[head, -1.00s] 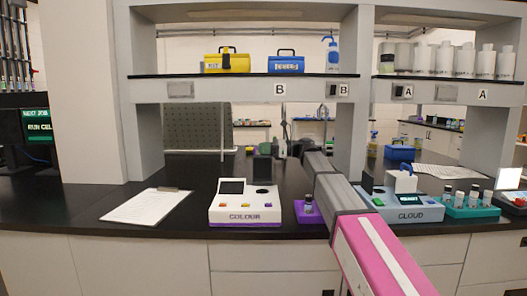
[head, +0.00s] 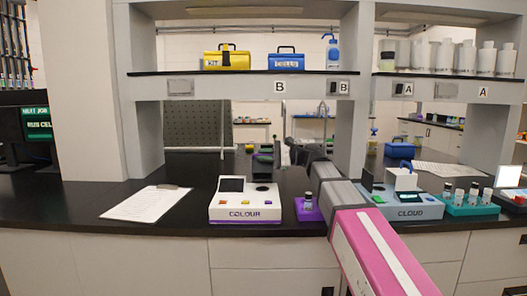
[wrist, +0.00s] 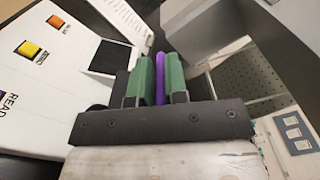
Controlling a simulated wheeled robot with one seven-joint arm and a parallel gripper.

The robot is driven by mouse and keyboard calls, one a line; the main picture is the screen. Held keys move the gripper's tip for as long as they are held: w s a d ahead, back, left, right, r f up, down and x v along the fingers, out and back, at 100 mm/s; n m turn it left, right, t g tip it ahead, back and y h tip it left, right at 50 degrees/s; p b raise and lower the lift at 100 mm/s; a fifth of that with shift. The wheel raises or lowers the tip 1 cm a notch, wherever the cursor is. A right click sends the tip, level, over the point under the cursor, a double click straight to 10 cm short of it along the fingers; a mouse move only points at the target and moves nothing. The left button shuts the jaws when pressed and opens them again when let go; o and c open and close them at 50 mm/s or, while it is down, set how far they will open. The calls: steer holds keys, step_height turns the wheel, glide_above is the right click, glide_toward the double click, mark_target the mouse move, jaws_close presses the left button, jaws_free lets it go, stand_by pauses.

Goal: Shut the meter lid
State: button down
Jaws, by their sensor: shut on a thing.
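The COLOUR meter (head: 225,212) is a white box with a small dark screen and coloured buttons; it also shows at the left of the wrist view (wrist: 62,75). Its dark lid (head: 262,172) stands raised at the back right of the meter. My gripper (head: 264,157) is at the top of this lid, reaching in from the right. In the wrist view its green fingers (wrist: 161,82) are shut on a thin purple strip (wrist: 160,75), which looks like the lid's edge. The lid's hinge is hidden.
A purple block with a vial (head: 308,206) stands right of the meter. Further right are the CLOUD meter (head: 418,209) and a teal vial rack (head: 470,209). A clipboard (head: 146,203) lies to the left. A shelf (head: 230,90) spans above.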

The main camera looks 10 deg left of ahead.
steer(key=shift+s+d+f+n, duration=0.2)
steer(key=shift+s+f+n, duration=0.45)
steer(key=shift+s+f, duration=0.1)
steer(key=shift+s+d+f+n, duration=0.2)
steer(key=shift+s+f+n, duration=0.4)
steer(key=shift+s+f, duration=0.15)
steer(key=shift+s+d+f+n, duration=0.2)
steer(key=shift+s+f+n, duration=0.45)
steer(key=shift+s+f, duration=0.1)
steer(key=c, duration=1.2)
jaws_free()
steer(key=v, duration=1)
steer(key=shift+d, duration=0.35)
